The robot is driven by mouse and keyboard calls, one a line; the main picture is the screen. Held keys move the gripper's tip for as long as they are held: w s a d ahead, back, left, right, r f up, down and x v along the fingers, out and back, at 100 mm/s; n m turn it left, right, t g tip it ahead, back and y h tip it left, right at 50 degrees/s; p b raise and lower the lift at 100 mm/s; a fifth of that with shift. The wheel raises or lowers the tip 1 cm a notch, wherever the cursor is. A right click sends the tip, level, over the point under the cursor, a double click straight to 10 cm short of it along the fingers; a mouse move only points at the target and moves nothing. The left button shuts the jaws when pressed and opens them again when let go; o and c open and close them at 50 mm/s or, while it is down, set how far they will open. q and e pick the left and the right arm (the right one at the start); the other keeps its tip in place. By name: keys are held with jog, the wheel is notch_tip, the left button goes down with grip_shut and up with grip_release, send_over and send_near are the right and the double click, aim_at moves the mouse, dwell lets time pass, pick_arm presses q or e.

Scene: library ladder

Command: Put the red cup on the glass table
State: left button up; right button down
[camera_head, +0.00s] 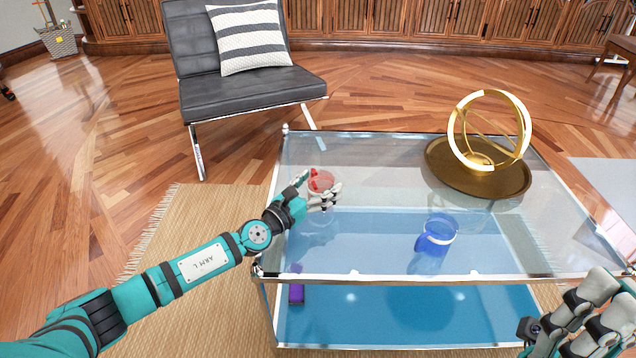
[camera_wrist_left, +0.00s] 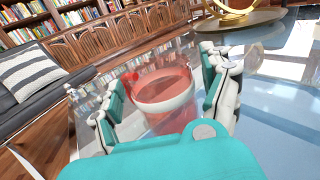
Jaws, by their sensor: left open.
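The red cup (camera_head: 319,182) stands upright near the left edge of the glass table (camera_head: 350,262). My left gripper (camera_head: 318,190) is open, with its fingers on either side of the cup. In the left wrist view the red cup (camera_wrist_left: 164,92) is seen between the two spread fingers of the left gripper (camera_wrist_left: 165,100), with a gap to the finger at right. Whether the left finger touches the cup I cannot tell. My right gripper (camera_head: 590,315) is at the bottom right corner, partly cut off, with nothing visible in it.
A blue cup (camera_head: 436,236) stands right of the middle of the glass table. A gold ring ornament (camera_head: 484,165) stands on a round brown tray (camera_head: 437,172) at the far right. A purple object (camera_head: 296,289) lies on the lower shelf. A black chair (camera_head: 240,95) stands behind.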

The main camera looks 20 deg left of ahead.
pick_arm(q)
jog(key=shift+r, duration=0.1)
jog(key=shift+r+p, duration=0.25)
jog(key=shift+p, duration=0.1)
jog(key=v, duration=1.2)
jog(key=shift+f, duration=0.15)
jog(key=shift+a, duration=0.1)
dwell(0.5)
